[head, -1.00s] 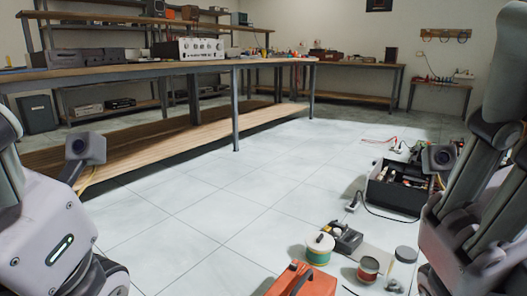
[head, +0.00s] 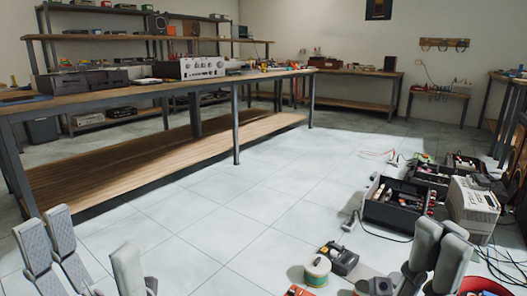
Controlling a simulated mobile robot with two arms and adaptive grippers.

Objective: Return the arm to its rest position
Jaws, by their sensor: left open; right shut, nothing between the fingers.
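My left gripper (head: 92,250) shows at the bottom left, its grey padded fingers pointing up and spread apart. It is open and empty, in front of the long wooden workbench (head: 150,92). My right gripper (head: 438,245) shows at the bottom right, its fingers close together. It is shut with nothing in it and, in the picture, overlaps the floor beside the white boxy device (head: 472,208). Most of both arms is out of view below the frame.
A black open toolbox (head: 392,212), a dark device (head: 338,258), a green spool (head: 317,270) and cables lie on the floor at right. A red round container (head: 484,288) is partly cut off at the bottom right. The tiled floor (head: 235,225) in the middle is clear.

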